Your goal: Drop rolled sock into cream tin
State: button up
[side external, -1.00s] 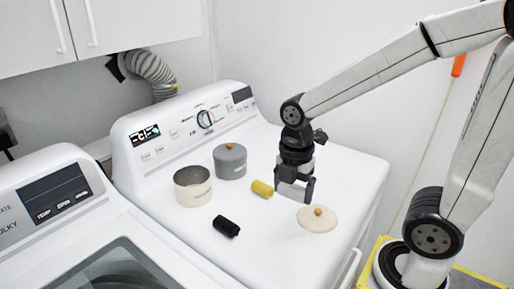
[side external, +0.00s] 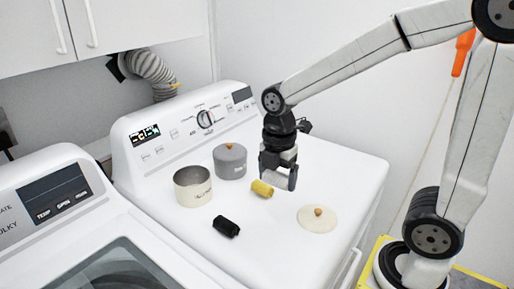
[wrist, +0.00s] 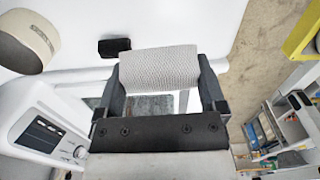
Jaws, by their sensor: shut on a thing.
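The cream tin (side external: 193,195) stands open, without a lid, on the white washer top; part of it shows at the upper left of the wrist view (wrist: 30,38). My gripper (side external: 279,179) is shut on a light grey, ribbed rolled sock (wrist: 158,67), which lies crosswise between the fingers. In the side view the sock shows as a pale grey roll under my wrist. The gripper is above the washer top, to the right of the cream tin and close to a yellow roll (side external: 262,188). The inside bottom of the tin is hidden.
A grey tin (side external: 230,164) with a knobbed lid stands behind and right of the cream tin. A black roll (side external: 226,227) lies in front, and a loose cream lid (side external: 318,220) lies to the right. The control panel (side external: 180,130) rises behind.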

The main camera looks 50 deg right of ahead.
jog(key=w+r, duration=0.3)
jog(key=w, duration=2.3)
jog(key=shift+w+a, duration=0.25)
jog(key=shift+w, duration=0.05)
jog(key=shift+f, duration=0.2)
jog(key=shift+f, duration=2.85)
jog(key=o, duration=0.9)
